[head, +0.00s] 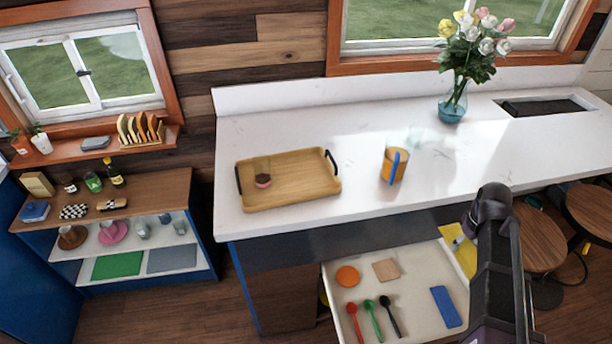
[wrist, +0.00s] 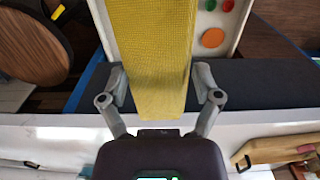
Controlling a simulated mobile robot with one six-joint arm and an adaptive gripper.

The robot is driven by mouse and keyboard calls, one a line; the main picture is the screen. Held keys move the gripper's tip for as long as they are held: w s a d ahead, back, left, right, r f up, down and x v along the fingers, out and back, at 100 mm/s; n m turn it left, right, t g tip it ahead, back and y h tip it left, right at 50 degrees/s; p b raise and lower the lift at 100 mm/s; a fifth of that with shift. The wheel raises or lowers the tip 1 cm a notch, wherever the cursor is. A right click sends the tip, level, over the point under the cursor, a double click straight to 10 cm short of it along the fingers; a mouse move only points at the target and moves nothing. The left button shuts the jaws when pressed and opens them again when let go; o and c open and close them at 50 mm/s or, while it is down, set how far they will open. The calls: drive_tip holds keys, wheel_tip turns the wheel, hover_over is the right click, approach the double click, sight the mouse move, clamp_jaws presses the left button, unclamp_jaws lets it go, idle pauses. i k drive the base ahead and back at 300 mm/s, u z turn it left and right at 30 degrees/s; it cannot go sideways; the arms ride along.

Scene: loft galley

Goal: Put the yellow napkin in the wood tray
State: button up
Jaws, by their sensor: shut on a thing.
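The yellow napkin (wrist: 150,50) is between the two fingers of my gripper (wrist: 157,88) in the wrist view. The fingers are shut on it, and it hangs out beyond them. In the head view the napkin (head: 459,249) shows at the right side of the open drawer, partly hidden by my arm. The wood tray (head: 310,186) lies on the left part of the white counter, with dark handles at its ends. Part of the tray also shows at the lower right of the wrist view (wrist: 265,148). My gripper is right of the tray and nearer the drawer.
An orange cup with a blue item (head: 393,165) stands right of the tray. A flower vase (head: 453,107) stands farther back. The open drawer (head: 420,293) holds spoons, a blue block and coasters.

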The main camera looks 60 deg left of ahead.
sight(306, 175)
drive_tip(key=z, duration=0.5)
drive_tip(key=k, duration=0.5)
drive_tip(key=u, duration=2.25)
drive_tip(key=i, duration=0.1)
drive_tip(key=z, duration=0.9)
